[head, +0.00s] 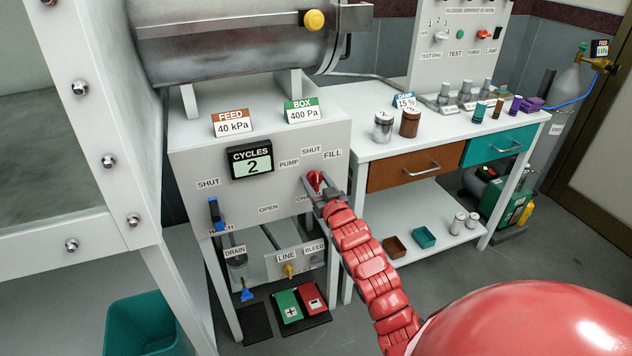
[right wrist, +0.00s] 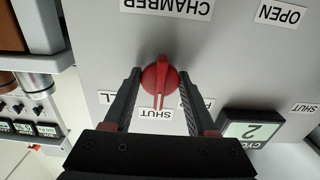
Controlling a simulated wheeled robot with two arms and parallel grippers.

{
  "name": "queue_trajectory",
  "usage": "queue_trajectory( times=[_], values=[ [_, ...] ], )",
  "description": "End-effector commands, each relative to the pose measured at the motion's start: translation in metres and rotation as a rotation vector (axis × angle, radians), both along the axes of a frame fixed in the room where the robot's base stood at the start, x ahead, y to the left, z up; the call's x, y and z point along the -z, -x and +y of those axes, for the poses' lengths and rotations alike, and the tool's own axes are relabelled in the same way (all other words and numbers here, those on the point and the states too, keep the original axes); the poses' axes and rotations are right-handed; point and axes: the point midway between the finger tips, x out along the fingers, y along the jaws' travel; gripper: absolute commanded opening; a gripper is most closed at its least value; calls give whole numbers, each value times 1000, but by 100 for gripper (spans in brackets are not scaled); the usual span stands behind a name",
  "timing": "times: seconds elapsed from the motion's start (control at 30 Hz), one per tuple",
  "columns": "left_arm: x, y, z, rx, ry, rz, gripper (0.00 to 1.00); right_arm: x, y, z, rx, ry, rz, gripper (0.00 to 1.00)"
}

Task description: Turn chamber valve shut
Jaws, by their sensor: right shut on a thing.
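The chamber valve is a red knob (head: 315,180) on the front of the grey cabinet. Labels SHUT, PUMP, FILL and CHAMBER surround it. My right gripper (head: 323,194) is at the knob, shut on it. In the right wrist view, which is upside down, the red knob (right wrist: 160,80) sits between the two dark fingers of the gripper (right wrist: 159,75). The knob's white mark points to the SHUT label (right wrist: 156,114). My left gripper is not in view.
A CYCLES display (head: 251,162) reading 2 is left of the knob. A blue hatch lever (head: 214,213) is further left. FEED (head: 231,123) and BOX (head: 302,111) signs stand on top. A bench (head: 385,146) with jars is to the right.

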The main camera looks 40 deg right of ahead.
Motion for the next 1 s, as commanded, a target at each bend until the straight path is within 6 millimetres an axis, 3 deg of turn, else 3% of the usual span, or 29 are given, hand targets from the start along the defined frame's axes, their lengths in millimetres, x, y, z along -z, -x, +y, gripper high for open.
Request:
queue_trajectory(
  times=[0.17, 0.2, 0.37, 0.77, 1.0],
  values=[
    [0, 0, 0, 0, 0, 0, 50, 1, 0, 0, 0, -1, 1, 2],
    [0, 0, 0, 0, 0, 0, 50, 1, 0, 0, 0, -1, 1, 59],
    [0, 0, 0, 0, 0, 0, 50, 0, 0, 0, 0, -1, 1, 87],
    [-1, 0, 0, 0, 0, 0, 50, 0, 6, 1, 0, -1, 1, 87],
    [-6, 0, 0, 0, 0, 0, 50, -1, 46, 10, 1, 0, 0, 87]
  ],
)
